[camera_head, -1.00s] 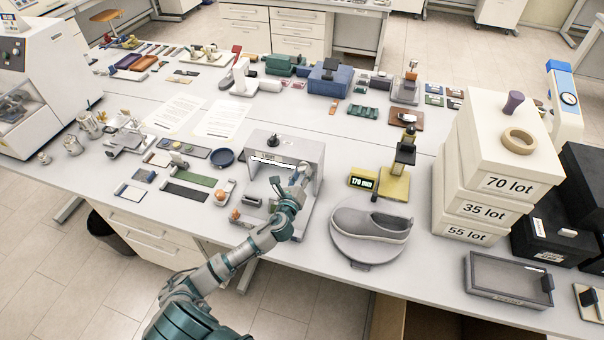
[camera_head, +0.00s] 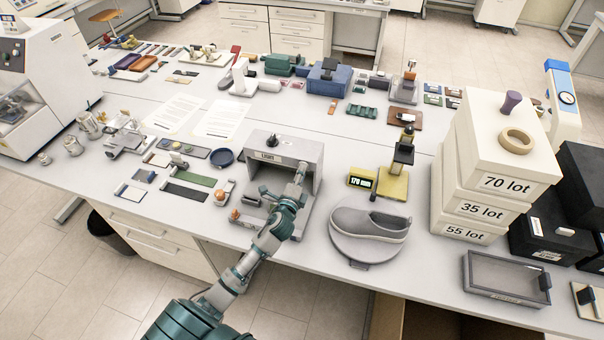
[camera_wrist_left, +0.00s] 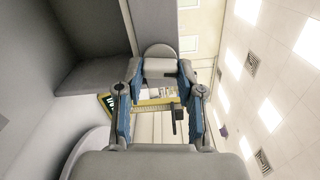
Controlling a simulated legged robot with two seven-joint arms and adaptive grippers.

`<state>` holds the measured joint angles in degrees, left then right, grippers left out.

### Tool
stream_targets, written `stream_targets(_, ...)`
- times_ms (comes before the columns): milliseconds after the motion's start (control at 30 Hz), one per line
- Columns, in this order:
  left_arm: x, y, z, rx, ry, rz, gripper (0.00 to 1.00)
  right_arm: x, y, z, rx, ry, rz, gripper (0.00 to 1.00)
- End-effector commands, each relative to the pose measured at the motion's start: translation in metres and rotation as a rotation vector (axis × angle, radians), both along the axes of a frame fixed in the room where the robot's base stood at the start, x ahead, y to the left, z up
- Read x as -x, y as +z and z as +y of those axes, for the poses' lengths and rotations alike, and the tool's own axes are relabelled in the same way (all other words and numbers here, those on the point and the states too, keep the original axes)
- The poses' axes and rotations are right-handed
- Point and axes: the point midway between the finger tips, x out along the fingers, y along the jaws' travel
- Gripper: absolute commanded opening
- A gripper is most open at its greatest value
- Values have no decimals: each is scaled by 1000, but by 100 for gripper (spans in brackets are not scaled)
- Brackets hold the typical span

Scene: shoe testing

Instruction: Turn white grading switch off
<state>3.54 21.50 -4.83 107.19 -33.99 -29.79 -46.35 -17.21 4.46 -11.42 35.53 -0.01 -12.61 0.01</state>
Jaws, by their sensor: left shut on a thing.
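A grey open-fronted booth (camera_head: 292,150) stands at the table's front edge, with a black knob (camera_head: 273,141) on top and a small label on its upper front. My left gripper (camera_head: 301,172) is at the right side of the booth's opening. In the left wrist view its two blue-sided fingers (camera_wrist_left: 160,72) are closed around a small pale grey piece with a rounded end (camera_wrist_left: 158,50), beside the booth's grey wall (camera_wrist_left: 95,30). This piece appears to be the white grading switch. Its on or off position cannot be told. My right gripper is not in view.
A grey shoe (camera_head: 370,222) on a round plate and a yellow gauge stand (camera_head: 394,180) are right of the booth. Stacked lot boxes (camera_head: 487,182) stand further right. Sample strips and a blue dish (camera_head: 222,157) lie to the left.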

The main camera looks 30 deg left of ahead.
Motion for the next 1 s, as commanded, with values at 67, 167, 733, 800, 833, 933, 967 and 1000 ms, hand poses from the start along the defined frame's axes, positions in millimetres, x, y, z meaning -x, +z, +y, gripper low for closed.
stream_targets(67, 0, 0, 2, 45, 6, -9, 2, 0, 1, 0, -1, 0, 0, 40)
stream_targets(167, 0, -1, 3, 91, 7, -19, 2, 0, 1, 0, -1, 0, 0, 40)
stream_targets(733, 0, -3, 2, 175, 6, -36, 3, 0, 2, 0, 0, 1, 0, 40)
stream_targets(800, 0, -3, 2, 176, 6, -35, 3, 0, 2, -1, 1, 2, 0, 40)
stream_targets(833, 1, -3, 2, 176, 6, -35, 3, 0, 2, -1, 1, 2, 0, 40)
stream_targets(933, 1, -4, 2, 176, 6, -35, 42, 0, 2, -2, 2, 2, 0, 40)
stream_targets(967, 1, -4, 2, 175, 6, -34, 50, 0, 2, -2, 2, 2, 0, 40)
stream_targets(1000, 0, -4, 2, 175, 5, -34, 60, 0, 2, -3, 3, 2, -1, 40)
